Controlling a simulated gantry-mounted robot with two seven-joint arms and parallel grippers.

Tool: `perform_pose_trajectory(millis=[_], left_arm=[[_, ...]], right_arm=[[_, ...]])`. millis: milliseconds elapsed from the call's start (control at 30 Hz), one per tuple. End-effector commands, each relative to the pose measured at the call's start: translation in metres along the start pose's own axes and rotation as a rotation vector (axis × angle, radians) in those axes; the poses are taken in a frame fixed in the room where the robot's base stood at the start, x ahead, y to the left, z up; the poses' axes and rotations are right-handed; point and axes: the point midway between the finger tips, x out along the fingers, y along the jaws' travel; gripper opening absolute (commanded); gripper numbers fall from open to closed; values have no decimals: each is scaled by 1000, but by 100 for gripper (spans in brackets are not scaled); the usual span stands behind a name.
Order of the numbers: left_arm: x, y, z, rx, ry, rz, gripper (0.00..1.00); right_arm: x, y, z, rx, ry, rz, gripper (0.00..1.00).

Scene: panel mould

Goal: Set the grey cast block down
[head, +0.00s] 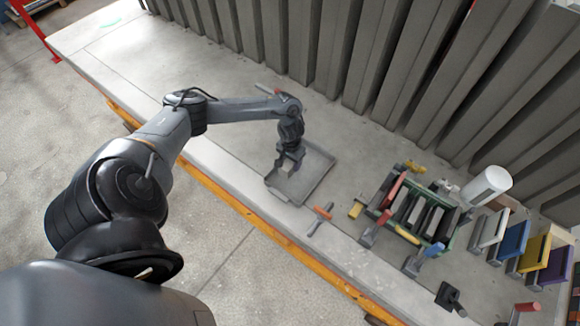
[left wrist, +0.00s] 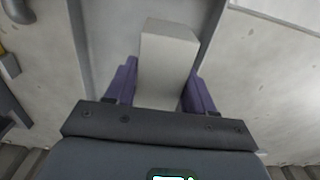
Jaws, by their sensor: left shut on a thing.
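The grey cast block (left wrist: 168,58) is a pale grey box held between the two purple-sided fingers of my left gripper (left wrist: 160,88) in the left wrist view. In the head view my left gripper (head: 289,167) is over the grey tray (head: 318,178), pointing down. The block (head: 288,166) shows there only as a small pale patch between the fingers. I cannot tell whether the block touches the tray floor. My right gripper is not in view.
A green crate (head: 436,246) with grey bars and coloured tools stands right of the tray. A red-and-grey tool (head: 320,219) lies near the front edge. A white cylinder (head: 487,186) and coloured panels (head: 514,241) are farther right. Tall grey slabs (head: 330,45) line the back.

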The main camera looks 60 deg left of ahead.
Motion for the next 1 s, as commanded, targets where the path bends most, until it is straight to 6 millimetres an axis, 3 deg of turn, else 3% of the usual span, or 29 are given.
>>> perform_pose_trajectory(millis=[167,467,900,933,1000], left_arm=[[7,-3,1,1,1,1,12],[40,-3,1,0,0,1,12],[45,-3,1,0,1,1,12],[45,-3,1,1,1,0,58],[44,-3,1,1,1,0,69]], right_arm=[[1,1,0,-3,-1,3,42],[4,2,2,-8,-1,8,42],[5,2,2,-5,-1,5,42],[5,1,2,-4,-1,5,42],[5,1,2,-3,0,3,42]])
